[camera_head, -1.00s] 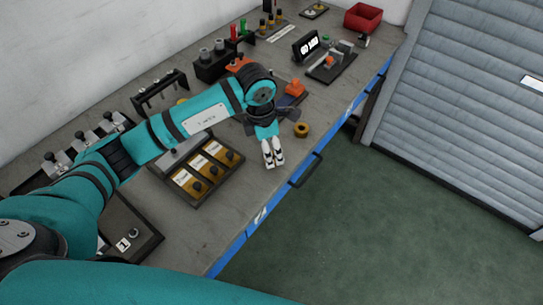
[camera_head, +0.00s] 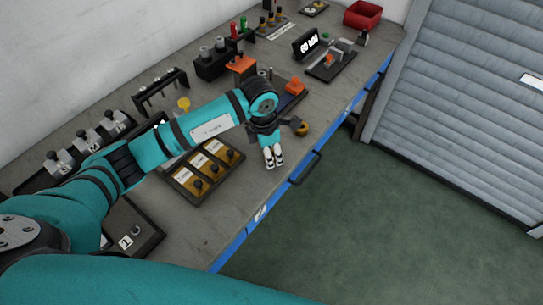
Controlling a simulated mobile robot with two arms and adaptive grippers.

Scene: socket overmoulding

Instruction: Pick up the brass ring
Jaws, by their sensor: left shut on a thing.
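The brass ring (camera_head: 303,130) lies on the grey bench near its front edge, just right of my left gripper. My right gripper is not in view.
A tray with several labelled compartments (camera_head: 179,182) lies left of the gripper. An orange block (camera_head: 294,85) stands behind the ring, with a display (camera_head: 306,43) and red bin (camera_head: 363,16) farther back. A blue rail and dark handle (camera_head: 306,167) run along the bench front.

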